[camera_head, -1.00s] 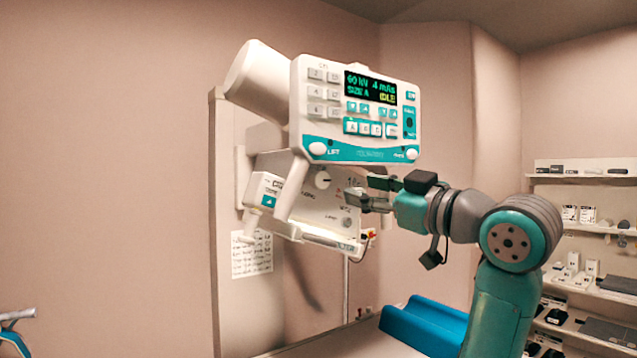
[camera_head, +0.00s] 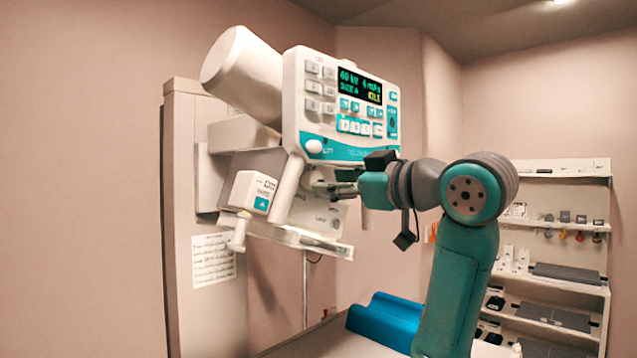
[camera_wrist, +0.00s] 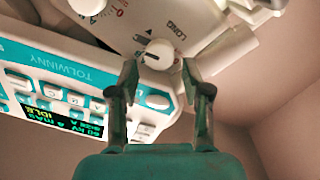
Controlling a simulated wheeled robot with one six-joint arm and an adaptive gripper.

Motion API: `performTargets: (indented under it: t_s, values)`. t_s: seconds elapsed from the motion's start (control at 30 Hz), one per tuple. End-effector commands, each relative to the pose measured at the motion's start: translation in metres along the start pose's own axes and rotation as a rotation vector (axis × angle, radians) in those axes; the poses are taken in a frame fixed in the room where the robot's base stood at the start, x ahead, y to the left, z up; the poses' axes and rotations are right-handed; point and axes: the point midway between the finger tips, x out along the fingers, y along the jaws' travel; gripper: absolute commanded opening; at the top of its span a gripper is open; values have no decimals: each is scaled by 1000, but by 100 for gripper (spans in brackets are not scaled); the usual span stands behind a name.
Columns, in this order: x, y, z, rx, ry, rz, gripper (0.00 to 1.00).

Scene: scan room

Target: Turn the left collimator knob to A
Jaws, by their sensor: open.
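The collimator housing (camera_head: 290,218) hangs below the control console (camera_head: 341,145). In the wrist view, a round white knob (camera_wrist: 159,53) with a short dark pointer line sits beside the word LONG. The pointer lies roughly toward picture left; the letters around it are too small to read. My gripper (camera_wrist: 159,78) is open, with one fingertip on each side of the knob's near edge; I cannot tell whether they touch it. In the head view my gripper (camera_head: 322,187) is at the housing face and hides that knob. A second white knob (camera_wrist: 87,4) is cut off at the wrist view's top left.
The console overhangs just above my gripper, with its handle post (camera_head: 288,190) close on the left. A blue cushion (camera_head: 385,322) lies below. Shelves (camera_head: 550,250) with small items stand at the right.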

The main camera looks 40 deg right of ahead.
Motion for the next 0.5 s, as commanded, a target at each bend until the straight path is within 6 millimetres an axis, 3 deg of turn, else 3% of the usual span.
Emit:
performTargets:
  t_s: [0.2,0.5]
  values:
    - [31,0,0,1,0,-2,48]
    - [44,0,0,-1,0,1,48]
